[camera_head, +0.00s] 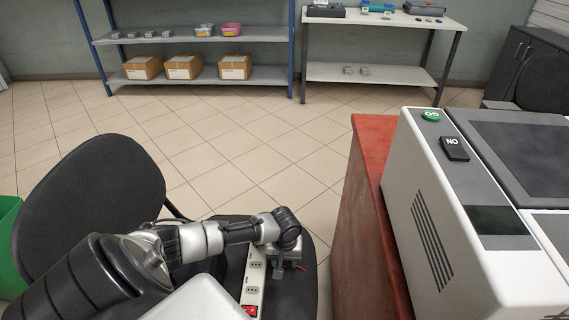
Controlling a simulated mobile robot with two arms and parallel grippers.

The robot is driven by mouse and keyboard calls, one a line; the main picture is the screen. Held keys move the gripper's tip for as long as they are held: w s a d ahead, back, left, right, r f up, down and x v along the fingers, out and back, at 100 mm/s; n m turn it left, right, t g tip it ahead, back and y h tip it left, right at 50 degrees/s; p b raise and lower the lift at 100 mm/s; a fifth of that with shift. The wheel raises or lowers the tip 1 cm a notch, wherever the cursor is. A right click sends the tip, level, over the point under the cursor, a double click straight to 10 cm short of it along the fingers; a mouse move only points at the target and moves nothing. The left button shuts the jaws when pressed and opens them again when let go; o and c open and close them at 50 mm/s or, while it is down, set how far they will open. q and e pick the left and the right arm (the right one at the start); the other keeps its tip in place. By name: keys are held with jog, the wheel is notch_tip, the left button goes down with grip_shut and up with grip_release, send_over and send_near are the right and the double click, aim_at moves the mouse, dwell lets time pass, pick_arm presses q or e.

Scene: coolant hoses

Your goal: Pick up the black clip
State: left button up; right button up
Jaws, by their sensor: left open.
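My left arm reaches in from the left over a black chair seat (304,296). My left gripper (287,268) is open at the far end of that arm, above the seat and beside a white power strip (254,283) with a red switch. A small dark grey piece shows at the gripper, but I cannot tell whether it is a finger or the black clip. I cannot make out the black clip for certain; the gripper and wrist hide part of the seat. My right gripper is not in view.
A red cabinet (377,190) and a white machine (448,230) with a black "NO" tag (454,148) and a green disc (430,116) stand at the right. The chair backrest (85,190) rises at the left. Tiled floor (240,150) is clear toward the shelves (200,78).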

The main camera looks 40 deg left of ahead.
pick_arm(q)
jog(key=shift+c, duration=0.5)
grip_shut()
jog(key=shift+r, duration=0.15)
jog(key=shift+r, duration=0.2)
notch_tip(320, 180, up, 4)
jog(key=shift+d+r+p, duration=0.1)
jog(key=shift+d+p, duration=0.05)
jog(key=shift+p, duration=0.95)
jog(key=d+r+p, duration=0.1)
jog(key=d+r, duration=0.2)
jog(key=d, duration=0.2)
jog(key=s+d+r+p, duration=0.1)
jog(key=d+r+p, duration=0.1)
jog(key=d, duration=0.4)
jog(key=shift+d+r, duration=0.2)
jog(key=shift+r, duration=0.4)
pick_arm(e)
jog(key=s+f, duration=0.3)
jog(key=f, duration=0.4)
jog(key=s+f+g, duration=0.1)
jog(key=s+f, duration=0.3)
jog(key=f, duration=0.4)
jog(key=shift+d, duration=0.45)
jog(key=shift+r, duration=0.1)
